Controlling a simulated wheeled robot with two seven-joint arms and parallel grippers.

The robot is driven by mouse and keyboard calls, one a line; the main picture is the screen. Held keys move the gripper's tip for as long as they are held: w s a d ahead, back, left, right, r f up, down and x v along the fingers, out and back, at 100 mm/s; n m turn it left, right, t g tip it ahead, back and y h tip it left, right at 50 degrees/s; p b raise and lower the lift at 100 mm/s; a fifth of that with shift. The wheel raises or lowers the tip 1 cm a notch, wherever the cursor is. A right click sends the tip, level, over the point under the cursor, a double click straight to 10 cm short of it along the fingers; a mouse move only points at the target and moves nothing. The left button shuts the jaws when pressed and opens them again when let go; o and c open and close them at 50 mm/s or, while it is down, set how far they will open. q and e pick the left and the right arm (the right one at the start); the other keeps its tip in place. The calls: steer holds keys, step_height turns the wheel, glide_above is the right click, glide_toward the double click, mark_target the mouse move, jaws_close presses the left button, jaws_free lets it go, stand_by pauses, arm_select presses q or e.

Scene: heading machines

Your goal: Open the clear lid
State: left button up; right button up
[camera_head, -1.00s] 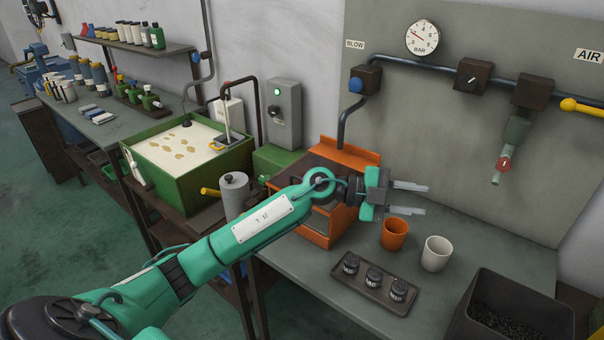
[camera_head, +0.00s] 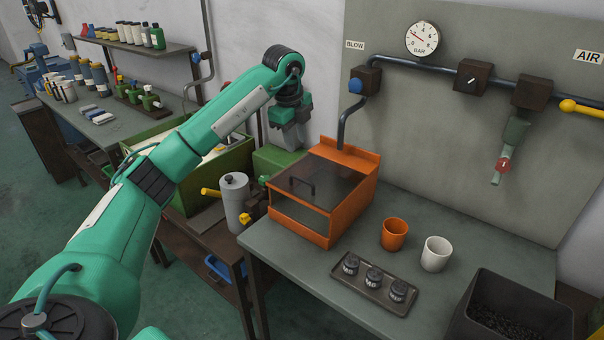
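The clear lid (camera_head: 322,182) is a dark-tinted see-through panel on top of an orange box (camera_head: 356,204) on the grey bench. It lies down over the box and looks shut. A dark handle (camera_head: 304,186) stands on its left part. My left gripper (camera_head: 292,143) points down behind and left of the box, above a green housing, apart from the lid. Its fingers are small and seen end-on, so their gap is unclear. I see nothing held in it. My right gripper is not in view.
An orange cup (camera_head: 394,234), a white cup (camera_head: 436,254) and a tray (camera_head: 374,285) with three dark knobbed parts stand right of the box. A black bin (camera_head: 515,305) is at the lower right. A grey canister (camera_head: 235,203) stands left of the box.

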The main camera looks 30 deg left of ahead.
mark_target(302, 181)
arm_select(q)
steer(key=f+p, duration=0.1)
steer(key=f, duration=0.3)
steer(key=w+f+p, duration=0.1)
steer(key=f, duration=0.3)
steer(key=w+f+p, duration=0.1)
steer(key=f, duration=0.3)
steer(key=shift+w+d+f, duration=0.1)
steer(key=shift+w+f, duration=0.15)
steer(key=shift+f, duration=0.05)
steer(key=shift+c, duration=0.2)
jaws_close()
